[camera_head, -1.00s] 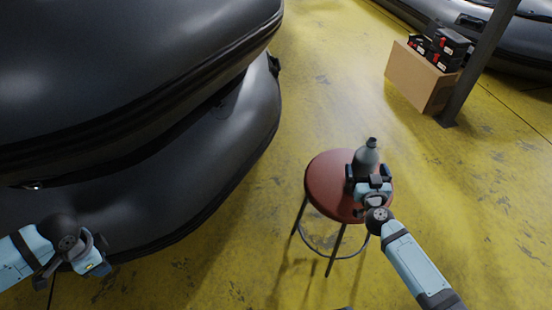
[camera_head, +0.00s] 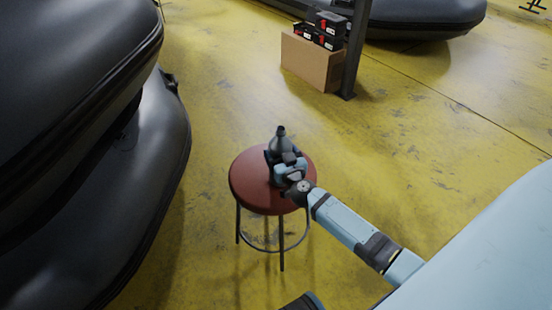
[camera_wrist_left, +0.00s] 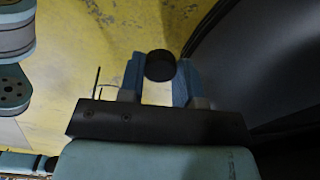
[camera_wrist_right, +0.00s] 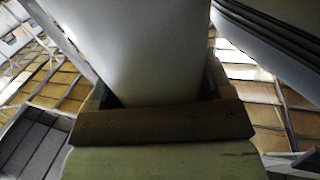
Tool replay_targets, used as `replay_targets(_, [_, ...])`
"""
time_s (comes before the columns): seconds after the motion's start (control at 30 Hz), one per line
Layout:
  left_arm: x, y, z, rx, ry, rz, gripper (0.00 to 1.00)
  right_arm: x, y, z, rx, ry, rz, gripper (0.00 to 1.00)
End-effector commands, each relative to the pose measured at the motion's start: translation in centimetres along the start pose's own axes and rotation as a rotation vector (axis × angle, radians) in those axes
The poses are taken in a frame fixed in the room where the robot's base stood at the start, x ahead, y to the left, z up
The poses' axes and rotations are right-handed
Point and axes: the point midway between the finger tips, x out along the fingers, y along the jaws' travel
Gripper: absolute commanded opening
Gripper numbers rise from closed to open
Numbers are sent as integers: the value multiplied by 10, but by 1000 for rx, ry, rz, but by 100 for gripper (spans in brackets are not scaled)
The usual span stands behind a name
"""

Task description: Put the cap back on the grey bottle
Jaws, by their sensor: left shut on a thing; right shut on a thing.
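The grey bottle (camera_head: 280,144) is upright at the red stool (camera_head: 250,185), its narrow dark neck pointing up. My right gripper (camera_head: 283,160) is shut around its body. In the right wrist view the pale bottle wall (camera_wrist_right: 165,50) fills the space between the fingers (camera_wrist_right: 160,90). I cannot tell whether the bottle's base touches the seat. In the left wrist view my left gripper (camera_wrist_left: 158,80) is shut on a round black cap (camera_wrist_left: 160,66) at its fingertips. I cannot make out the left gripper or the cap in the head view.
Stacked dark inflatable boats (camera_head: 90,190) stand along the left. A cardboard box (camera_head: 308,62) with black cases (camera_head: 322,32) stands by a post (camera_head: 355,50) at the back. Another boat (camera_head: 430,18) lies behind. Yellow floor surrounds the stool.

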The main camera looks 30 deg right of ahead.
Motion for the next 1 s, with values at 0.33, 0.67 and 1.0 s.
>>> replay_targets(0.33, [-16, 0, 0, 0, 0, 0, 10, 0, 0, -18, -1, 1, 0, 48])
replay_targets(0.67, [-79, 0, 0, 0, 0, 0, 10, 0, 0, -89, 0, 1, 0, 48])
replay_targets(1.0, [-143, 0, 0, 0, 0, 0, 10, 0, 0, -169, -1, 2, -1, 48])
